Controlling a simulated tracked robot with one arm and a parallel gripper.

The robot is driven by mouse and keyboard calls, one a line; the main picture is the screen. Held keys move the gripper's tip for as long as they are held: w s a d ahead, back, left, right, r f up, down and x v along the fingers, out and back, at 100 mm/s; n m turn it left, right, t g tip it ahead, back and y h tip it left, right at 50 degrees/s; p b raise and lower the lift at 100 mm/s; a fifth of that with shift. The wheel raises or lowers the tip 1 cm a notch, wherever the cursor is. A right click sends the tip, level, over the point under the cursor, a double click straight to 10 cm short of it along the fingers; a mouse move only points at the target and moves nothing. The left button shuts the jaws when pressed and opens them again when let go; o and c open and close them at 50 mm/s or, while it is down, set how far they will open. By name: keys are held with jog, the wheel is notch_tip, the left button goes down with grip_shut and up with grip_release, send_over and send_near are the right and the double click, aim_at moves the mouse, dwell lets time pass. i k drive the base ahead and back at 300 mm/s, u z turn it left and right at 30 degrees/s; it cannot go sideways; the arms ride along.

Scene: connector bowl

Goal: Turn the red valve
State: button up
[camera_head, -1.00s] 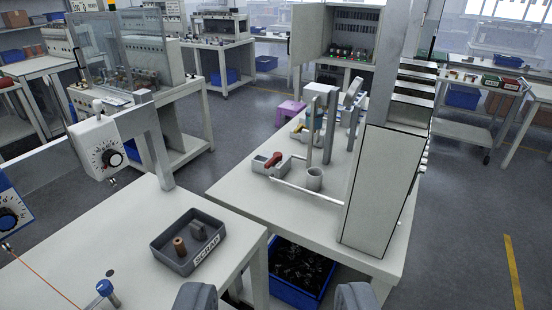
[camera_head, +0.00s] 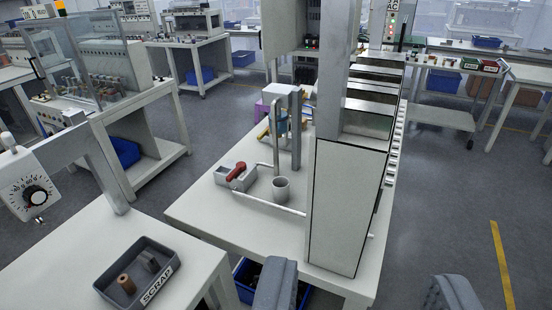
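The red valve (camera_head: 237,171) is a small red handle on a grey block (camera_head: 234,182). The block sits on the white table (camera_head: 205,212) at the middle left of the view. A thin white pipe (camera_head: 268,205) runs from the block toward the tall white cabinet (camera_head: 346,205). My gripper (camera_head: 363,292) shows at the bottom edge as two grey fingers set wide apart. It is open, with nothing seen between the fingers. The valve is beyond my gripper and to its left, clear of it. The handle is in plain view.
A grey cup (camera_head: 281,188) and upright posts (camera_head: 296,130) stand close right of the valve. The tall cabinet stands on the table's right side. A SCRAP tray (camera_head: 108,272) lies on the nearer table at left. Open floor (camera_head: 430,200) lies to the right.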

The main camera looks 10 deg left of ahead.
aim_at(240, 167)
jog(key=i, duration=1)
jog(key=u, duration=0.7)
